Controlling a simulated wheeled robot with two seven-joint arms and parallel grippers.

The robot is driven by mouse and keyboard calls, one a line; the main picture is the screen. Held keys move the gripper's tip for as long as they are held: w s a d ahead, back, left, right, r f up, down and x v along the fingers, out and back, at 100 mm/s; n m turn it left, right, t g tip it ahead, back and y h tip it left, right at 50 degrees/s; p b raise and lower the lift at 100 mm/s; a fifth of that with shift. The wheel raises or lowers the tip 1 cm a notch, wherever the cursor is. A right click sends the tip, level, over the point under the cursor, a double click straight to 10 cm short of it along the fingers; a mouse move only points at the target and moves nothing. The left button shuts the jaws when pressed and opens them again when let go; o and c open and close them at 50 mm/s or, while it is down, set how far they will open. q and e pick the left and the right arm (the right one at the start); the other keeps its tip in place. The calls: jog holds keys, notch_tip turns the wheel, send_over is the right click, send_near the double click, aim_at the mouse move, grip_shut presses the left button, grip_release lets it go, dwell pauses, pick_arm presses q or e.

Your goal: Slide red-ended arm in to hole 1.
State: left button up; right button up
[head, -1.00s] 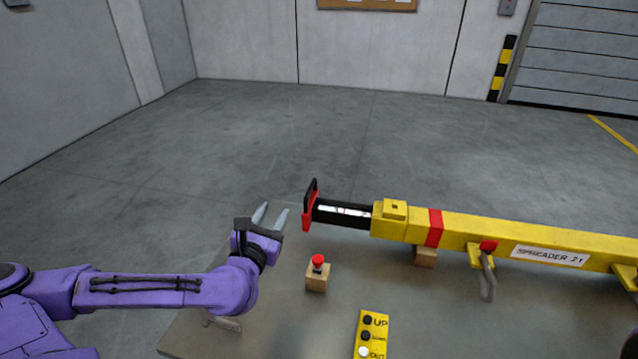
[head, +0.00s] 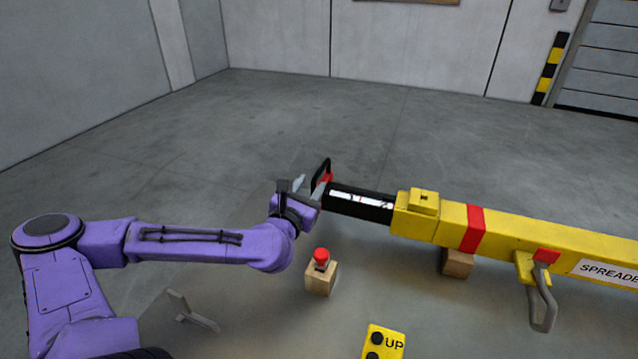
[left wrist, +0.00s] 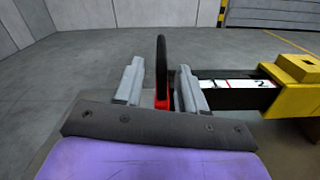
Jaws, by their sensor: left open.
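The red-ended arm (head: 360,202) is a black bar with a white marked strip, sticking out of the left end of the yellow spreader beam (head: 520,238). Its red end plate (head: 325,178) carries a black upright handle (left wrist: 162,68). My left gripper (head: 307,187) is at this end. In the left wrist view its two grey fingers (left wrist: 160,88) are open, one on each side of the handle and red end. The strip shows marks 1 and 2 (left wrist: 235,84) outside the yellow sleeve. I cannot tell whether the fingers touch the handle. My right gripper is out of view.
A yellow control box (head: 384,343) lies nearer. A grey lever (head: 543,300) hangs from the beam. The floor behind is clear.

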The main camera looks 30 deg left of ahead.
pick_arm(q)
jog(key=x, duration=0.5)
jog(key=shift+w+r+p, duration=0.2)
jog(key=shift+w+p, duration=0.1)
jog(key=shift+w, duration=0.05)
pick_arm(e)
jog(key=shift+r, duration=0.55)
